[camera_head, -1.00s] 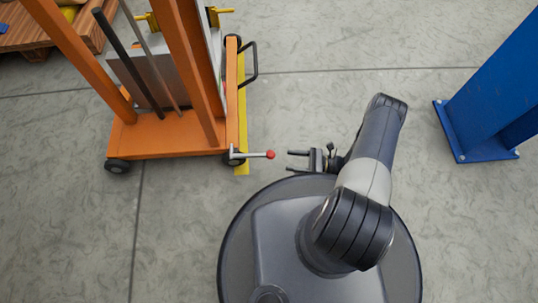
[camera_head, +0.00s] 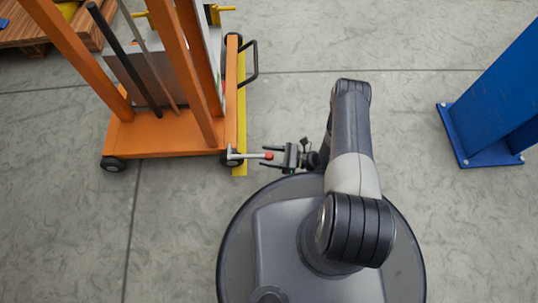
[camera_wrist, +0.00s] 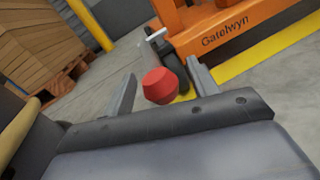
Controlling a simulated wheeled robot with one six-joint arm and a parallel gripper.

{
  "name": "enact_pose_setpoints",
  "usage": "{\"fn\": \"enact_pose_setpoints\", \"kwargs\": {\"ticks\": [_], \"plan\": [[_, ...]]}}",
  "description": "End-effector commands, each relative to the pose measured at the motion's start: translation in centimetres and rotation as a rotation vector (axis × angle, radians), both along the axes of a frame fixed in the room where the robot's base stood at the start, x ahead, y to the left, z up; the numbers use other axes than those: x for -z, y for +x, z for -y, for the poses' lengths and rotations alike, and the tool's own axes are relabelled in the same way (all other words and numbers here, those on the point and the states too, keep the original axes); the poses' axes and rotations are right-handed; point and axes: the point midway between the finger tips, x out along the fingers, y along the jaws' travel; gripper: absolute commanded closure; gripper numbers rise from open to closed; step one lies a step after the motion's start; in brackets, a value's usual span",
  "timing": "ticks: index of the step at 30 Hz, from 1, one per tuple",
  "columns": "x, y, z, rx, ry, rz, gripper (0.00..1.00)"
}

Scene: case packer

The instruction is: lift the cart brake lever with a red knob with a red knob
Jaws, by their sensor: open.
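The brake lever (camera_head: 247,156) is a short silvery bar at the lower right corner of the orange cart (camera_head: 165,133). Its red knob (camera_head: 268,155) points right, toward my arm. My gripper (camera_head: 268,156) is open, with its fingers reaching left to either side of the knob. In the wrist view the red knob (camera_wrist: 159,86) sits between the two grey fingertips (camera_wrist: 162,85), with gaps visible on both sides. The lever bar (camera_wrist: 154,34) shows behind it near the caster wheel. I cannot tell whether either finger touches the knob.
A yellow floor strip (camera_head: 241,120) runs along the cart's right side. A black handle (camera_head: 252,62) sticks out above it. A blue post (camera_head: 490,110) stands at the right. A wooden pallet (camera_head: 50,38) is at the upper left.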

Motion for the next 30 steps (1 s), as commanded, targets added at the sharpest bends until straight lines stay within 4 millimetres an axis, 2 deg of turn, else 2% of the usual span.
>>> {"fn": "enact_pose_setpoints", "kwargs": {"ticks": [4,24,30], "plan": [[-0.01,-0.01,0.01,0.000,0.000,0.000,0.46],[0.01,-0.02,0.03,0.000,0.000,0.000,1.00],[-0.16,-0.01,0.04,0.000,-0.006,0.000,1.00]]}}
